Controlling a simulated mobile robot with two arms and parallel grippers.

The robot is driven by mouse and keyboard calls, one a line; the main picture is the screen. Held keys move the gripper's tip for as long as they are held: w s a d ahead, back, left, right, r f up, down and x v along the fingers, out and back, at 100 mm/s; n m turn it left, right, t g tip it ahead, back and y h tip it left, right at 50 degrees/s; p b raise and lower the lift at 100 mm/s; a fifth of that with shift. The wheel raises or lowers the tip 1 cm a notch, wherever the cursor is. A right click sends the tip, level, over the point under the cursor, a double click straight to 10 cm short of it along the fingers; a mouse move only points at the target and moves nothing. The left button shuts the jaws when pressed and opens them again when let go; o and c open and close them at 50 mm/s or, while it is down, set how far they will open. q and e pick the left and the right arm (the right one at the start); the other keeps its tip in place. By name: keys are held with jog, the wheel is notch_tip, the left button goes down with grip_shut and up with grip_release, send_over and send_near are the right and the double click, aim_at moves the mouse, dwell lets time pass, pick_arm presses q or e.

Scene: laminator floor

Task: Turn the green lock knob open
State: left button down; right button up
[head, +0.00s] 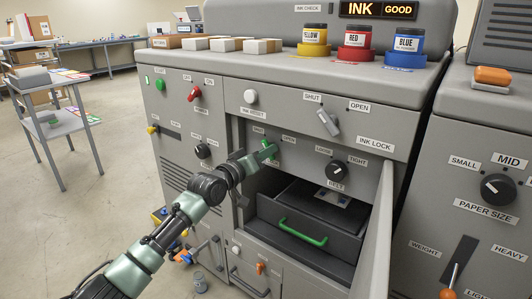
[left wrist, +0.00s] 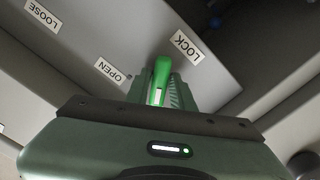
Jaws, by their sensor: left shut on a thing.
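The green lock knob (head: 269,148) is on the grey front panel of the machine, below the ink reset button and beside the open compartment. My left gripper (head: 262,154) reaches it from the lower left and is shut on it. In the left wrist view the knob (left wrist: 162,70) is a narrow green handle between the jaws of my left gripper (left wrist: 160,92). The LOCK label (left wrist: 187,45) is to its right and the OPEN label (left wrist: 109,69) to its left. The handle tip is nearer LOCK. Part of the knob is hidden by the jaws. My right gripper is not in view.
The door (head: 375,235) stands open at the right of the compartment, which holds a drawer with a green handle (head: 302,232). A black LOOSE/TIGHT dial (head: 336,171) is to the right. Ink jars (head: 354,45) stand on top. Open floor lies left.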

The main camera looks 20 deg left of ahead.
pick_arm(q)
jog(key=shift+a+f+m+p, duration=0.1)
jog(key=shift+m+p, duration=3.6)
jog(key=shift+m, duration=4.2)
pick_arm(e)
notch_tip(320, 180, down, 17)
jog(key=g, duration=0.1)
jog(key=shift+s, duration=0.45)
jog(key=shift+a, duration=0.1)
pick_arm(q)
jog(key=c, duration=1.2)
grip_release()
